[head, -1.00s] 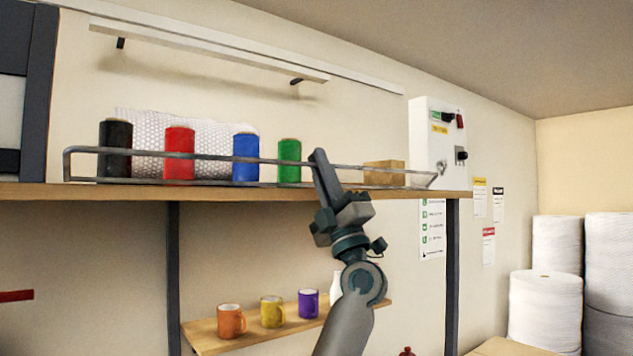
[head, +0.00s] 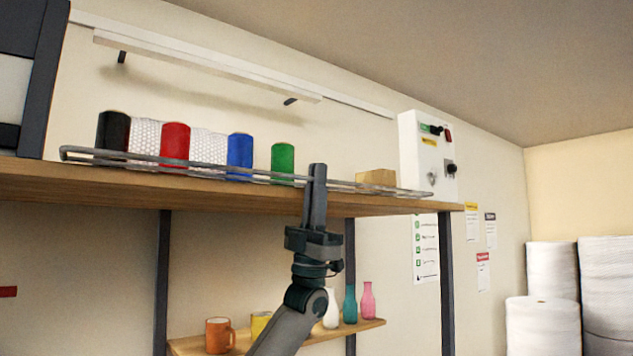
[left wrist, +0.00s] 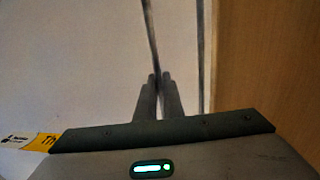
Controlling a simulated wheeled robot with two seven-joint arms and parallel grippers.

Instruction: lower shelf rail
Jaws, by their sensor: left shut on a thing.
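The grey metal shelf rail (head: 390,188) runs along the front edge of the upper wooden shelf (head: 100,184). It is folded low, with its bars close together near the level of the board. My left gripper (head: 316,172) reaches up from below in front of the shelf edge and is shut on the rail right of its middle. In the left wrist view the closed fingers (left wrist: 160,85) meet the dark rail bar (left wrist: 152,35), with the wooden board (left wrist: 265,60) on the right. The fingers hide part of the rail. My right gripper is not in view.
Behind the rail stand black (head: 113,131), red (head: 175,143), blue (head: 240,151) and green (head: 283,158) spools, bubble wrap and a cardboard box (head: 376,177). A lower shelf (head: 340,331) holds mugs and bottles.

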